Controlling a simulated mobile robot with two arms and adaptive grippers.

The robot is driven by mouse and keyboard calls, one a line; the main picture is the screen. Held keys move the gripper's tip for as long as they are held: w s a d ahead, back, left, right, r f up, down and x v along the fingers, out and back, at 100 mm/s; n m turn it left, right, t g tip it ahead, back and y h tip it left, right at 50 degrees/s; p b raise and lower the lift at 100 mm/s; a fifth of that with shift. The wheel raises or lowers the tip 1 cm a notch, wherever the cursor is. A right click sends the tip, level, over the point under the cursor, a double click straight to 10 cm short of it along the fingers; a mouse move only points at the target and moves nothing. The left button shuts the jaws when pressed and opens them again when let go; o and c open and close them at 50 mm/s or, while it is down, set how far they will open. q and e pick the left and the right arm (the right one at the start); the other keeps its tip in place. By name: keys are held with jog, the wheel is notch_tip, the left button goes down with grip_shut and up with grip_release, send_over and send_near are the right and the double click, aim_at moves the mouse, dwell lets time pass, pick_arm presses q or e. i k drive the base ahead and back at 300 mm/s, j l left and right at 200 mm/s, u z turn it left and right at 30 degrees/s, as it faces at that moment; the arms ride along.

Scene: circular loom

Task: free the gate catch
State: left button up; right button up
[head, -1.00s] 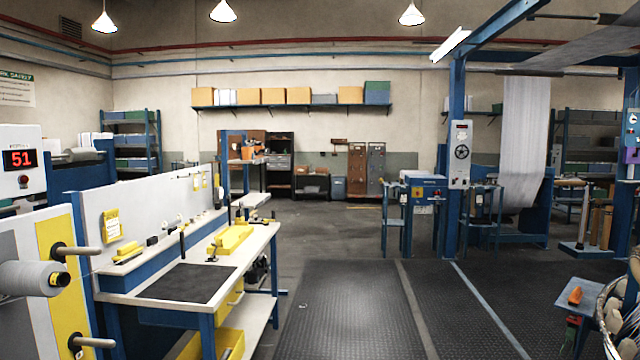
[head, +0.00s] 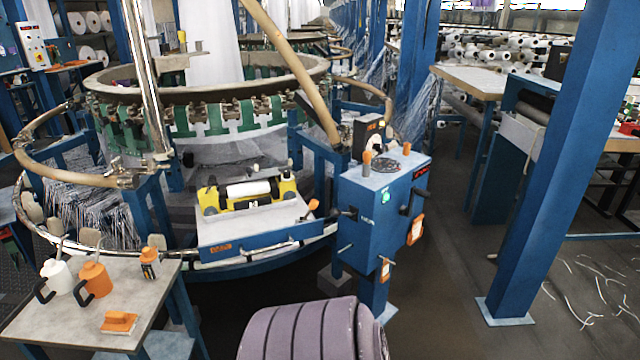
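The circular loom, with its round rail (head: 70,180) and green-and-white ring (head: 215,118), fills the left and middle of the head view. At its front is a pale flat panel with a blue front bar (head: 262,244) and an orange label. A yellow-and-black unit with a white roller (head: 248,190) sits at its back. A small orange-tipped lever (head: 312,207) stands at the panel's right end, close to the blue control box (head: 378,205). I cannot tell which part is the gate catch or whether it is engaged. Neither gripper is in view.
A side table (head: 95,300) at lower left holds white and orange oil cans and an orange brush. A ridged purple roll (head: 310,330) stands at bottom centre. A blue post (head: 560,160) rises at right. Dark floor between roll and post is clear; loose white threads (head: 600,290) lie farther right.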

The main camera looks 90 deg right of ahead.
aim_at(314, 203)
jog(key=z, duration=2.55)
